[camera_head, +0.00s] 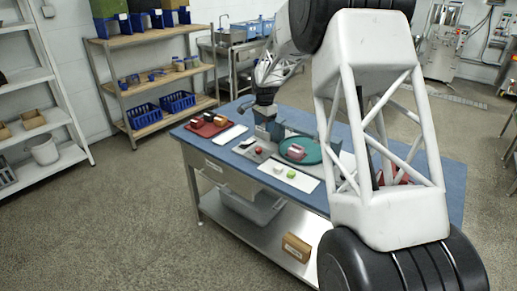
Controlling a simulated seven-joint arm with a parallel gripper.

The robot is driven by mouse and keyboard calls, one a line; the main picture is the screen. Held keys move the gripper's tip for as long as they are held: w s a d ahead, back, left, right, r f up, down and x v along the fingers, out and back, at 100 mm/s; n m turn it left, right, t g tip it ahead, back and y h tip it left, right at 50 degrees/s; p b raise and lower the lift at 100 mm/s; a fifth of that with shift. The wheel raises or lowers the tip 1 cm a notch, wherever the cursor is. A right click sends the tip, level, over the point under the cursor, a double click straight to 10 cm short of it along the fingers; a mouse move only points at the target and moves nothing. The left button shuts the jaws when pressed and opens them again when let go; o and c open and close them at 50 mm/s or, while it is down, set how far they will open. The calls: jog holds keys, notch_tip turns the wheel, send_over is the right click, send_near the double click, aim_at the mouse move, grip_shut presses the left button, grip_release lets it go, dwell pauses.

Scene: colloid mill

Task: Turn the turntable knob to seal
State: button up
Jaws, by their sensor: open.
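A teal round turntable (313,157) sits on the blue-topped table, with a pinkish-red block on it. A small red knob-like part (258,151) shows on a grey plate (247,155) left of the turntable; I cannot tell whether it is the turntable knob or which way it is turned. My gripper (268,128) is small in view at the end of my arm, above the table, behind the red part and left of the turntable. It is open, and no held object shows. Its fingertips are hard to separate from the grey-blue parts around them.
A red tray (203,133) with dark and red items and a white board (230,135) lie at the table's left. A white board (302,181) with a green item lies in front. My large white arm link covers the table's right side. A shelf rack stands behind.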

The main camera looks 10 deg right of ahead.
jog(key=m, duration=0.2)
send_over(258, 149)
notch_tip(258, 149, down, 9)
jog(key=shift+w+d+f, duration=0.1)
jog(key=shift+w, duration=0.05)
jog(key=shift+f, duration=0.1)
jog(key=shift+f, duration=3.75)
jog(key=c, duration=0.9)
